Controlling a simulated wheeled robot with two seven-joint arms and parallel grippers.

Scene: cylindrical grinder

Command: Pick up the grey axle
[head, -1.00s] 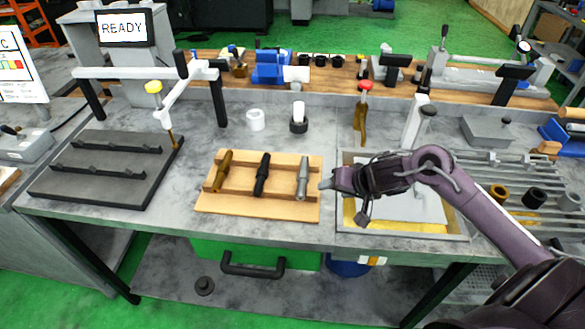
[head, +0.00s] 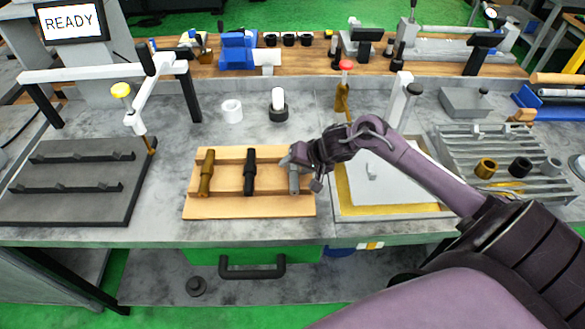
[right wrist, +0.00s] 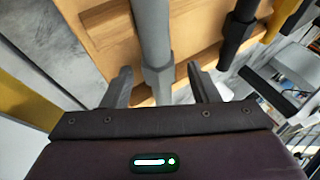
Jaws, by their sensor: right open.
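The grey axle (head: 294,180) lies on the right side of a wooden rack (head: 222,208), next to a black axle (head: 250,172) and a brass-coloured axle (head: 207,173). My right gripper (head: 290,160) is over the grey axle's upper part and hides some of it. In the right wrist view the gripper (right wrist: 162,85) is open, with one finger on each side of the grey axle (right wrist: 154,40). The axle runs between the fingers; I cannot tell whether either touches it. The black axle (right wrist: 236,32) is beside it there. My left gripper is not in view.
A dark fixture plate (head: 75,205) is at the left under a white frame. A white ring (head: 232,111) and a black holder with a white top (head: 278,108) stand behind the rack. A yellow-edged tray (head: 385,212) is right of the rack.

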